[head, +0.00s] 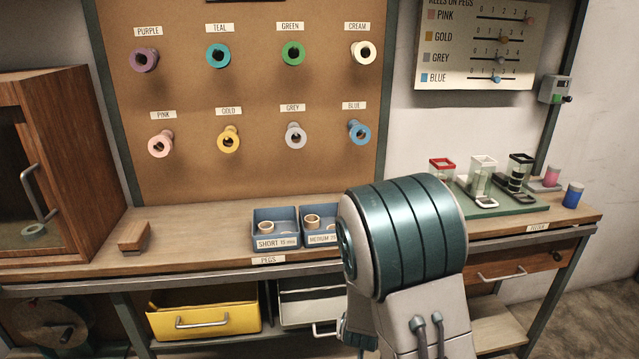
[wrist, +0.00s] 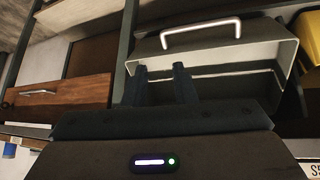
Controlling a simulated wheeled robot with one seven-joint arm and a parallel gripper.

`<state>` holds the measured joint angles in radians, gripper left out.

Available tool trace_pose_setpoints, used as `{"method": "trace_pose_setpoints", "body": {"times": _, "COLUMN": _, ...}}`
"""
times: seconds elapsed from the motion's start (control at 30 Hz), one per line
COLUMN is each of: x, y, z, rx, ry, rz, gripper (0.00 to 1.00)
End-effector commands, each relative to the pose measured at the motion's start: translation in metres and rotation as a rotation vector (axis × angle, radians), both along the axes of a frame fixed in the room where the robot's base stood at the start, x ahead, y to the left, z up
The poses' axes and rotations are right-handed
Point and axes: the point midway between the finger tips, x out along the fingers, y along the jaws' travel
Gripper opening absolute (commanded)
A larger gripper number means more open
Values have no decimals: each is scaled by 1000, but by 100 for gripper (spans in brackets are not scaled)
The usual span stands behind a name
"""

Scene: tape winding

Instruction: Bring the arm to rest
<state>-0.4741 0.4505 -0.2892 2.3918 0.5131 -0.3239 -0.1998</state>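My gripper (wrist: 162,78) shows in the wrist view as two dark fingers standing apart, with nothing between them. Behind the fingers is the white bin (wrist: 216,58) with its metal handle, under the bench; I cannot tell how far the fingers are from it. In the head view my arm's teal and grey links fill the lower middle and right, in front of the bench. My gripper is hidden there.
The bench (head: 190,225) holds two blue peg trays (head: 276,242), a wooden block (head: 133,236) and a green tester tray (head: 483,208). Below are a yellow bin (head: 205,317) and the white bin (head: 308,312). Reels hang on the pegboard (head: 255,95). A wooden cabinet (head: 75,120) stands left.

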Motion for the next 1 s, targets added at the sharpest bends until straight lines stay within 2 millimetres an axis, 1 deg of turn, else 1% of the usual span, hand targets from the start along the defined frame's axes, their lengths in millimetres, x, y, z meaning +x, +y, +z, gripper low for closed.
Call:
{"method": "trace_pose_setpoints", "body": {"times": 0.03, "x": -4, "y": 2, "z": 32, "rx": 44, "ry": 13, "rz": 5, "gripper": 25}}
{"method": "trace_pose_setpoints", "body": {"times": 0.17, "x": -23, "y": 8, "z": 83, "rx": 135, "ry": 77, "rz": 32, "gripper": 25}}
{"method": "trace_pose_setpoints", "body": {"times": 0.2, "x": -29, "y": 8, "z": 99, "rx": 156, "ry": 94, "rz": 42, "gripper": 25}}
{"method": "trace_pose_setpoints", "body": {"times": 0.27, "x": -40, "y": 9, "z": 123, "rx": 184, "ry": 121, "rz": 57, "gripper": 25}}
{"method": "trace_pose_setpoints", "body": {"times": 0.3, "x": -48, "y": 8, "z": 139, "rx": 198, "ry": 137, "rz": 68, "gripper": 25}}
{"method": "trace_pose_setpoints", "body": {"times": 0.37, "x": -61, "y": 7, "z": 163, "rx": 215, "ry": 163, "rz": 81, "gripper": 25}}
{"method": "trace_pose_setpoints", "body": {"times": 0.4, "x": -70, "y": 6, "z": 179, "rx": 224, "ry": 180, "rz": 91, "gripper": 25}}
{"method": "trace_pose_setpoints", "body": {"times": 0.47, "x": -84, "y": 3, "z": 202, "rx": 231, "ry": 205, "rz": 104, "gripper": 25}}
{"method": "trace_pose_setpoints", "body": {"times": 0.5, "x": -94, "y": 0, "z": 217, "rx": 232, "ry": 221, "rz": 110, "gripper": 25}}
{"method": "trace_pose_setpoints", "body": {"times": 0.57, "x": -110, "y": -5, "z": 239, "rx": 228, "ry": 245, "rz": 118, "gripper": 25}}
{"method": "trace_pose_setpoints", "body": {"times": 0.6, "x": -121, "y": -8, "z": 252, "rx": 222, "ry": 263, "rz": 122, "gripper": 25}}
{"method": "trace_pose_setpoints", "body": {"times": 0.7, "x": -149, "y": -18, "z": 285, "rx": 200, "ry": 303, "rz": 123, "gripper": 25}}
{"method": "trace_pose_setpoints", "body": {"times": 0.8, "x": -176, "y": -29, "z": 311, "rx": 170, "ry": 339, "rz": 114, "gripper": 25}}
{"method": "trace_pose_setpoints", "body": {"times": 0.9, "x": -197, "y": -37, "z": 328, "rx": 140, "ry": 368, "rz": 99, "gripper": 25}}
{"method": "trace_pose_setpoints", "body": {"times": 1.0, "x": -211, "y": -42, "z": 337, "rx": 118, "ry": 390, "rz": 87, "gripper": 25}}
